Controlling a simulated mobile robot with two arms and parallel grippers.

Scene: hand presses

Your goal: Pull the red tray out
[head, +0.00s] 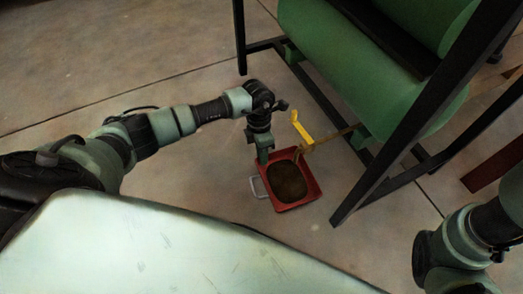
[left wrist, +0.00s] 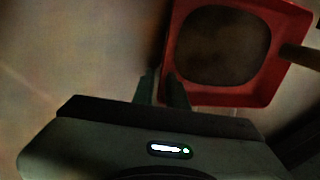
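The red tray (head: 311,194) lies on the floor beside the green press, with a round dark brown patch inside it. A pale grey loop handle (head: 254,187) stands out from its left side. My left gripper (head: 263,158) points down at the tray's upper-left corner, above the handle and apart from it. In the left wrist view, the two fingers (left wrist: 163,92) stand a little apart at a corner of the red tray (left wrist: 222,100). One is outside the wall and the other overlaps the red. Whether they grip the wall is unclear. My right gripper is out of view.
The green press drum (head: 345,65) and its dark frame (head: 440,90) stand at upper right. A yellow piece (head: 301,128) and a brown bar (head: 338,135) reach over the tray's far side. Bare floor (head: 200,170) lies left of the tray.

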